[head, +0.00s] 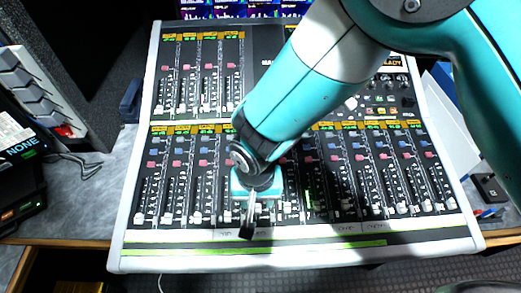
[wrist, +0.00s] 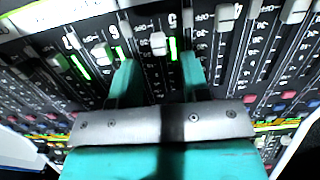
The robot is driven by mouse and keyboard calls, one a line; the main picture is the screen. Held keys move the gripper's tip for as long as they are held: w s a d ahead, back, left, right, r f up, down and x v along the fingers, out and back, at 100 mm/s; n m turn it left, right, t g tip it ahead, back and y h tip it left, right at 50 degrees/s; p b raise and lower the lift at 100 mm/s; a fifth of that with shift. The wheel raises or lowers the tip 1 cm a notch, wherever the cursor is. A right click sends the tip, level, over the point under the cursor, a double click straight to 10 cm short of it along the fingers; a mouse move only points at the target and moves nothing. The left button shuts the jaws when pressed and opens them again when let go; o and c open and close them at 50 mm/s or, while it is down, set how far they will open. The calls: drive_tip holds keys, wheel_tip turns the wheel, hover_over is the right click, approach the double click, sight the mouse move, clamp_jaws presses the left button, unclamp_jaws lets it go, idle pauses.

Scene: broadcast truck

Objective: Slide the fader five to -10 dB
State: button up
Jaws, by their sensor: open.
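The mixing console (head: 300,245) fills the middle of the head view, with a long lower row of faders. My gripper (head: 247,230) hangs over the left-middle part of that row and hides the faders beneath it. In the wrist view my gripper (wrist: 156,62) is open, one finger on each side of a strip marked 5. The pale cap of fader five (wrist: 158,43) appears between the fingertips and slightly beyond them, with a lit green bar beside it. A gap shows between cap and fingers. I cannot tell how far above the panel the tips are.
Neighbouring fader caps stand close on both sides, such as one at left (wrist: 101,55) and one at right (wrist: 225,15). A shorter upper fader bank (head: 200,75) lies behind. Screens (head: 240,8) stand at the back, and a black device (head: 20,165) is at left.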

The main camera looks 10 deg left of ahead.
sight(257, 206)
drive_tip(key=shift+f, duration=1.9)
drive_tip(key=shift+w, duration=0.1)
clamp_jaws()
